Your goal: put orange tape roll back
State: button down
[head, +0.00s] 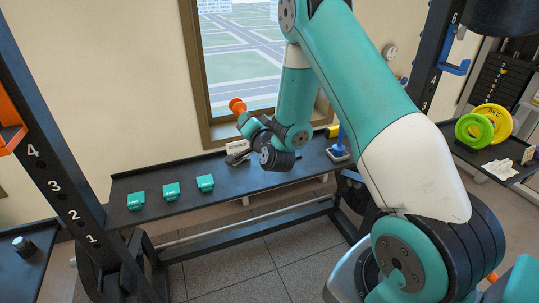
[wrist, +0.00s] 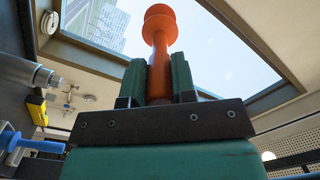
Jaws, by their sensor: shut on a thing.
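My gripper (head: 244,119) is raised above the far part of the dark shelf (head: 150,208), in front of the window. In the wrist view its two green fingers (wrist: 166,66) are closed around the stem of an orange object (wrist: 160,25). This object has a rounded, flared top and a narrow neck, and it points up from the fingers; its lower end is hidden. It looks more like a handle or knob than a ring-shaped tape roll. It also shows in the head view (head: 237,105). No separate orange tape roll is clearly visible.
Several items stand on the shelf: three teal packs (head: 171,191), a white card (head: 237,146), a blue-handled item (head: 340,148) and a yellow object (head: 333,131). Bare shelf lies between the packs and card. Rack posts (head: 60,170) flank it. Green (head: 474,130) and yellow plates sit right.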

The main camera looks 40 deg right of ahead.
jog(key=d+r+m+h+p, duration=0.1)
jog(key=d+r+m, duration=0.1)
jog(key=d+r, duration=0.25)
jog(key=shift+g, duration=0.3)
jog(key=shift+d+f+b, duration=0.15)
jog(key=shift+f+b, duration=3.95)
jog(key=shift+f, duration=0.65)
jog(key=shift+d+f+b, duration=0.15)
jog(key=shift+f+b, duration=3.9)
jog(key=shift+f, duration=0.7)
jog(key=shift+f, duration=0.15)
jog(key=c, duration=0.9)
grip_release()
jog(key=shift+c, duration=0.2)
